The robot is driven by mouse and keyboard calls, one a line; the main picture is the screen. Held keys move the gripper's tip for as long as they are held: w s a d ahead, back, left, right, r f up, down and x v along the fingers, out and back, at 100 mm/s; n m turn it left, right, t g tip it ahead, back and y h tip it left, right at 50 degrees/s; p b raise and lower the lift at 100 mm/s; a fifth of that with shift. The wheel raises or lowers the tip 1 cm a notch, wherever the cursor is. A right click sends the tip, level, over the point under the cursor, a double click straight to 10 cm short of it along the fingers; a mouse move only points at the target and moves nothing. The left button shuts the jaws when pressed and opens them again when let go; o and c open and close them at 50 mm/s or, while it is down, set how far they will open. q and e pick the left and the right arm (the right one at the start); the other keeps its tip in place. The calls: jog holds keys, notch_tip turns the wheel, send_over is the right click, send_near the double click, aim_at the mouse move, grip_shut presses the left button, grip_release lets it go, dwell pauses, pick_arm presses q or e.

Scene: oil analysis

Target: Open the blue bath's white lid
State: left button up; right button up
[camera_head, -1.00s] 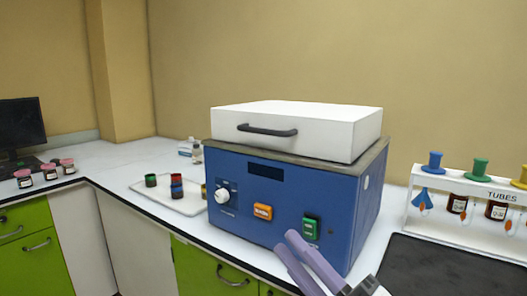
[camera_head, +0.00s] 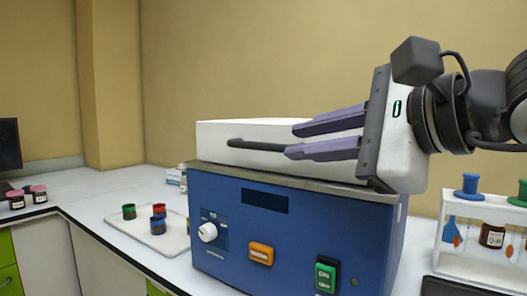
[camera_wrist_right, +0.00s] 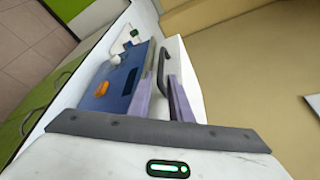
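The blue bath (camera_head: 285,225) stands on the bench with its white lid (camera_head: 222,134) lying shut on top. The lid's dark bar handle (camera_head: 258,145) is on its front face. My right gripper (camera_head: 292,140) reaches in from the right in the head view, its two purple fingers apart. The fingertips are at the right end of the handle, one finger above or behind it and one in front and lower. In the right wrist view the handle (camera_wrist_right: 162,72) shows ahead, between the open fingers (camera_wrist_right: 163,85); contact cannot be told. My left gripper is out of view.
A tray (camera_head: 178,240) with small coloured jars lies left of the bath. A white tube rack (camera_head: 480,264) with coloured stoppers stands at the right. Jars with pink lids (camera_head: 28,196) and a monitor (camera_head: 8,145) are at the far left.

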aim_at(272, 146)
jog(key=p+x, duration=0.1)
jog(key=x, duration=0.9)
jog(key=shift+r, duration=0.15)
grip_shut()
